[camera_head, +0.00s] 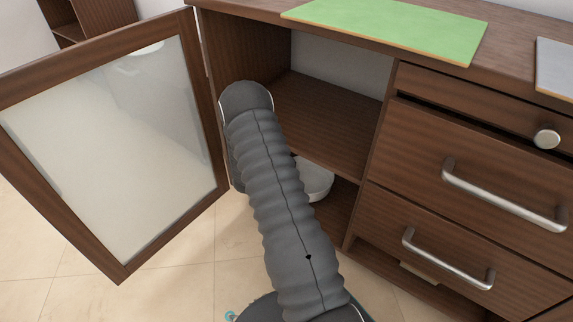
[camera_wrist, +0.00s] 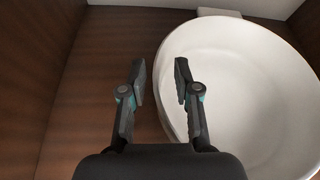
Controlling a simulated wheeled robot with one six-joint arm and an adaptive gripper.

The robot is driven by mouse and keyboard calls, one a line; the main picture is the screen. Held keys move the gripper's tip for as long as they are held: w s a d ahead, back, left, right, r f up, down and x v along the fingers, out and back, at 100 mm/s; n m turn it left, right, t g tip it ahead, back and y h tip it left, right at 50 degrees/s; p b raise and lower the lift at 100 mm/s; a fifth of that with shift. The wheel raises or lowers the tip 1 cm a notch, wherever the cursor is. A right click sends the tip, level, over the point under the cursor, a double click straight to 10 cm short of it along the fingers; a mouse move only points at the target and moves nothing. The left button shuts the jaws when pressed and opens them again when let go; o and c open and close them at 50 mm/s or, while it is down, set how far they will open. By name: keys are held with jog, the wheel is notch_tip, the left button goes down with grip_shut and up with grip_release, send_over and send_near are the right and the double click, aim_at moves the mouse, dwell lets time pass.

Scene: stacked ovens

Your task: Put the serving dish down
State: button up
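The serving dish is a white round bowl (camera_head: 316,180) in the lower compartment of the open cabinet, partly hidden by my arm in the head view. In the wrist view the white dish (camera_wrist: 250,95) fills the right side and appears upright on the brown wooden shelf (camera_wrist: 85,95). My gripper (camera_wrist: 159,80) is open, its two fingers apart. The left finger is over the bare wood and the right finger overlaps the dish, with the dish's left rim between them. I see no finger clearly touching the rim. My gripper is hidden in the head view.
The glass-panelled cabinet door (camera_head: 125,150) stands open at the left. A middle shelf (camera_head: 325,125) lies above the dish. Drawers with metal handles (camera_head: 500,200) are at the right. A green board (camera_head: 390,27) lies on the countertop. Bare shelf shows left of the dish.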

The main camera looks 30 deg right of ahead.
jog(key=shift+a+r, duration=0.15)
jog(key=shift+r, duration=0.05)
jog(key=p+v, duration=0.1)
jog(key=v, duration=1)
jog(key=shift+s+a+p, duration=0.15)
jog(key=shift+a+p, duration=0.15)
jog(key=shift+r, duration=0.1)
